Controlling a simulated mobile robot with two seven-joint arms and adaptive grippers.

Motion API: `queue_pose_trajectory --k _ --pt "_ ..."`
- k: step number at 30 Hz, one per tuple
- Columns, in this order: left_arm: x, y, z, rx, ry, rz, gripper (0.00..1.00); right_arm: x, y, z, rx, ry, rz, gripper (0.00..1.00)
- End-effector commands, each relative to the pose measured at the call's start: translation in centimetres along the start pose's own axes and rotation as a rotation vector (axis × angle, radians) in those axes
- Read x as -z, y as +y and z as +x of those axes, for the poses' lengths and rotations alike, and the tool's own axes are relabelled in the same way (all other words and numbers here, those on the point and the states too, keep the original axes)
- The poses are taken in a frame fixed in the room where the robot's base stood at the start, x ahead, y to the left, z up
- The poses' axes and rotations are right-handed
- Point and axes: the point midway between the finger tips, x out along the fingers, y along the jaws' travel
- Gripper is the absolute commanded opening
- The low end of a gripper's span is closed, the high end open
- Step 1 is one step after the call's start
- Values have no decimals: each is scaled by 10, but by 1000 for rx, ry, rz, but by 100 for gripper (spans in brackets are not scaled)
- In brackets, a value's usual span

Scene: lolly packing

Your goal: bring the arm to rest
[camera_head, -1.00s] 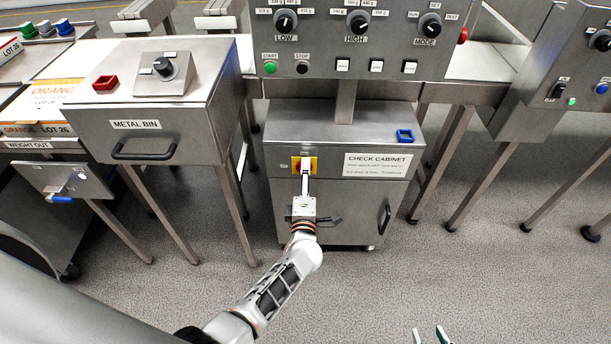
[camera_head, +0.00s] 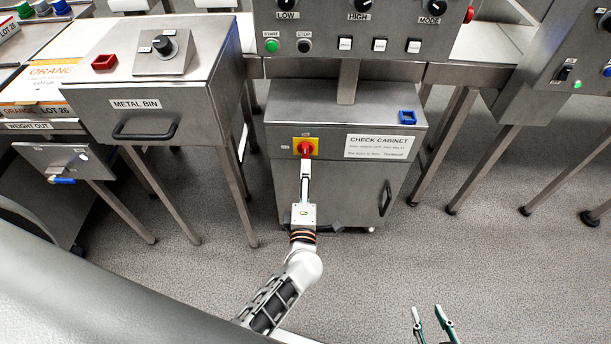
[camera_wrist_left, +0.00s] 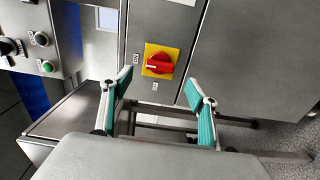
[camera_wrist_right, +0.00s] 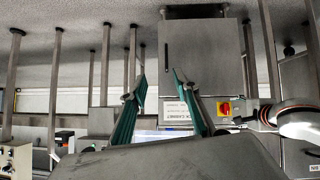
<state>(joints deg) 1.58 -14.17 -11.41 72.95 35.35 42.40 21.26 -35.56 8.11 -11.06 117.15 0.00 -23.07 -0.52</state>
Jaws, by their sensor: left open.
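The red rotary switch (camera_head: 305,148) on its yellow plate is on the front of the check cabinet (camera_head: 285,180). It also shows in the left wrist view (camera_wrist_left: 159,64), ahead of and between the fingers. My left gripper (camera_head: 305,168) is just in front of and below the switch in the head view, seen edge-on. In the left wrist view its fingers (camera_wrist_left: 165,95) are apart with nothing between them. My right gripper (camera_head: 432,318) is at the bottom edge, low over the floor. In the right wrist view its fingers (camera_wrist_right: 162,98) are apart and empty.
The metal bin (camera_head: 190,100) with a handle stands left of the cabinet. A control panel (camera_head: 340,25) with knobs and buttons is above it. A blue piece (camera_head: 407,117) lies on the cabinet top. Steel legs stand right; the floor (camera_head: 480,260) in front is clear.

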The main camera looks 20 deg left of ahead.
Motion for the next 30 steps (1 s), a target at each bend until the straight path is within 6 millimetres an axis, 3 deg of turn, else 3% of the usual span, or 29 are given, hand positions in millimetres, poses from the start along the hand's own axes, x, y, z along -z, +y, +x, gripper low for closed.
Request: queue_pose_trajectory --k 9,14,17,20,24,27,30 --pt "-4 0 -4 4 -9 6 60 1 1 0 -1 2 0 31" --pt "2 7 -23 -10 -121 205 60 15 4 -3 -5 18 3 31" --pt "7 10 -54 -22 -264 475 60 28 7 -7 -7 33 10 31" --pt "17 4 -97 -26 -430 797 60 38 6 -11 -2 40 19 31" --pt "42 -12 -160 -17 -647 1225 60 36 -2 -18 13 25 33 31" --pt "65 -20 -197 -8 -769 1467 60 32 -7 -24 24 12 41 31" --pt "85 -24 -221 1 -851 1632 60 31 -9 -26 28 10 48 31"
